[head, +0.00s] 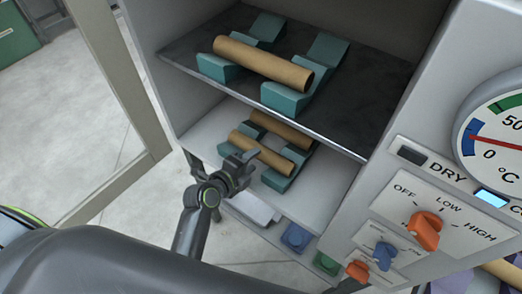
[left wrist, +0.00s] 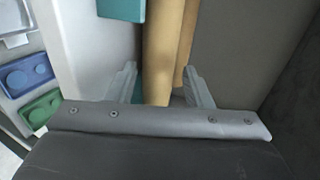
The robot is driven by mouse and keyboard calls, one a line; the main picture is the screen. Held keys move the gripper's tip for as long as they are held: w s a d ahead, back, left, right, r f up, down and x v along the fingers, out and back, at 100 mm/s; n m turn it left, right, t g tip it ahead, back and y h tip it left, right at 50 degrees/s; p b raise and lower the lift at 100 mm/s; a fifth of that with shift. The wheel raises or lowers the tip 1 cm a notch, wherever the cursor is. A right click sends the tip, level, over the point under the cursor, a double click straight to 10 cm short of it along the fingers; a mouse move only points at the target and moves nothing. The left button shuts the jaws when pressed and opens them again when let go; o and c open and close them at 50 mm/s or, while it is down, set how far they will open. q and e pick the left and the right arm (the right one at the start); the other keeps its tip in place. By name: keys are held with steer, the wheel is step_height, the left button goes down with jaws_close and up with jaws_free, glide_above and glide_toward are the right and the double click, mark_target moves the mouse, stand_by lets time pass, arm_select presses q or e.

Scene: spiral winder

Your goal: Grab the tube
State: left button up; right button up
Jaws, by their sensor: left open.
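Two tan cardboard tubes lie on the lower shelf of the cabinet, the front one (head: 262,154) nearer me and the back one (head: 279,130) behind it. They rest on teal cradles (head: 277,180). A third tube (head: 262,63) lies on teal cradles on the dark upper shelf. My left gripper (head: 242,164) is open at the front tube on the lower shelf. In the left wrist view, one tube (left wrist: 160,50) runs between the two open fingers, with the other tube (left wrist: 186,32) just right of it. Contact cannot be told. My right gripper is not in view.
The dark upper shelf (head: 340,115) overhangs the lower shelf (head: 205,130). A control panel with an orange knob (head: 425,229) and a gauge (head: 495,137) stands on the right. The open door frame (head: 112,75) is on the left.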

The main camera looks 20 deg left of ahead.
mark_target(258, 156)
arm_select(q)
steer(key=shift+p+x, duration=0.55)
steer(key=shift+x, duration=1.7)
steer(key=shift+a, duration=0.1)
steer(key=c, duration=0.6)
